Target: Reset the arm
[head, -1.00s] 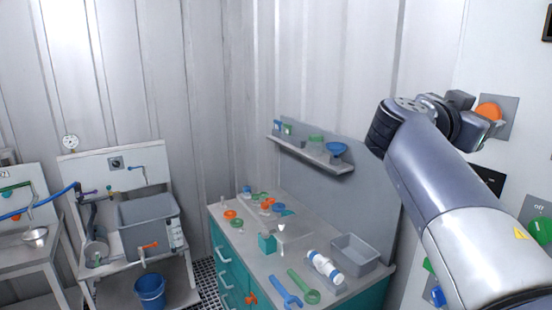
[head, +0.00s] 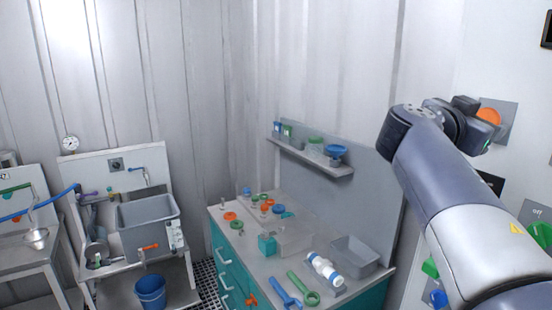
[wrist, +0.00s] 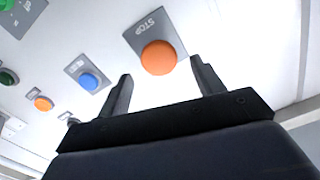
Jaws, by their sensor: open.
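My gripper (wrist: 162,83) shows in the wrist view with its two dark fingers spread apart and nothing between them. It faces a white control panel (wrist: 100,30). The large orange STOP button (wrist: 159,58) appears between the fingertips, and I cannot tell the exact gap to it. In the head view my arm reaches up at the right, and the orange button (head: 488,117) shows partly behind the wrist. The fingers are hidden there.
The panel also bears a blue button (wrist: 89,82) and a small orange button (wrist: 43,103). A teal-drawered bench (head: 235,275) holds wrenches, a white cylinder (head: 324,268) and a grey tray (head: 362,257). A grey sink (head: 148,225) and a blue bucket (head: 150,291) stand at left.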

